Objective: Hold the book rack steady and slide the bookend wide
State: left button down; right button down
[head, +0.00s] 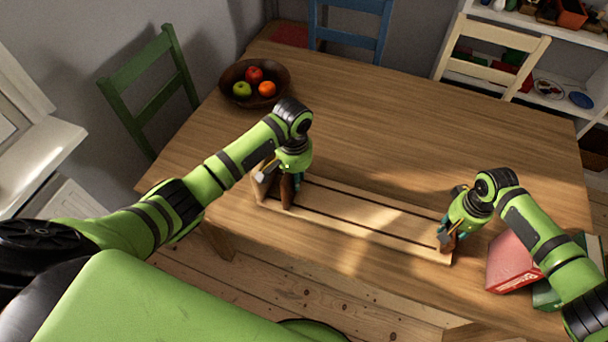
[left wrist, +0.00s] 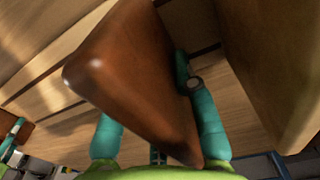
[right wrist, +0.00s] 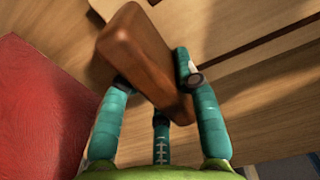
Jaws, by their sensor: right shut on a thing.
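The book rack (head: 350,215) is a long, slatted wooden tray on the table, with a pale upright end panel (head: 262,184) at its left. The bookend (head: 287,191), a dark brown wedge-like block, stands close to that panel, and fills the middle of the left wrist view (left wrist: 135,75). My left gripper (head: 291,178) is over the bookend with fingers on both sides; one fingertip is hidden, so its grip is unclear. My right gripper (head: 447,236) is shut on a brown end block (right wrist: 140,55) at the rack's right end.
A fruit bowl (head: 228,92) stands at the back left of the table (head: 390,130). A red book (head: 510,262) lies right of the rack, close to my right gripper. The rack between the grippers is empty. Chairs stand around the table.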

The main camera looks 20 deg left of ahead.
pick_arm(q)
jog(key=d, duration=1.5)
jog(key=shift+w, duration=0.2)
pick_arm(e)
jog(key=shift+s+a, duration=0.1)
pick_arm(q)
jog(key=c, duration=1)
grip_release()
jog(key=shift+a, duration=0.1)
jog(key=shift+r, duration=6.05)
